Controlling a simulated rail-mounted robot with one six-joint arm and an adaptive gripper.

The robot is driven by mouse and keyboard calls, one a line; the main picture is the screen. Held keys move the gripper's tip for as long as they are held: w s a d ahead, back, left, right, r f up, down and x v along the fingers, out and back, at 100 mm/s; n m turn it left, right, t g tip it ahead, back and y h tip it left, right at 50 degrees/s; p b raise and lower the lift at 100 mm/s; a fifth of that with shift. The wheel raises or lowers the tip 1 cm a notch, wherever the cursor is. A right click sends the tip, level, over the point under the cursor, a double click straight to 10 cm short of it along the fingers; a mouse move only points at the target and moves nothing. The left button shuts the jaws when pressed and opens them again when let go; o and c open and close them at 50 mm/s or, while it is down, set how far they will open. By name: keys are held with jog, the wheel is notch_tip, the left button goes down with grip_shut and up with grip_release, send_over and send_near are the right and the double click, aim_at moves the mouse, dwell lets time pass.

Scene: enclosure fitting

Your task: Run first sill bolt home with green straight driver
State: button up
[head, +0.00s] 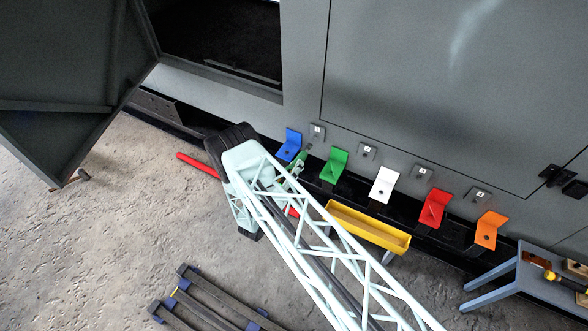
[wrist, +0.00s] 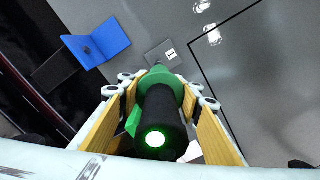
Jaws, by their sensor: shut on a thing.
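My gripper (wrist: 166,100) is shut on the green straight driver (wrist: 160,112), its wooden-faced fingers on either side of the driver's dark body. The driver has a green collar and a glowing green end facing the wrist camera. Its far end points toward the small plate marked 1 (wrist: 163,54) on the grey enclosure. In the head view the driver (head: 297,168) shows only partly past my arm, near the plate marked 1 (head: 317,132). The driver hides any bolt at its tip, so I cannot tell whether they touch.
Blue (head: 289,145), green (head: 335,166), white (head: 383,184), red (head: 433,208) and orange (head: 489,229) brackets line the sill. A yellow tray (head: 405,242) sits below them. A blue-grey bench (head: 530,284) holds tools at right. Dark slats (head: 218,300) lie on the floor.

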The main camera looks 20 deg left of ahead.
aim_at(302, 156)
jog(key=shift+w+d, duration=0.2)
jog(key=shift+w, duration=1.45)
jog(key=shift+w+d+b, duration=0.1)
jog(key=shift+w+b, duration=0.45)
jog(key=shift+w, duration=0.05)
jog(key=shift+w+d+r+b, duration=0.1)
jog(key=shift+w+d+b, duration=0.05)
jog(key=shift+w+b, duration=1.1)
dwell(4.5)
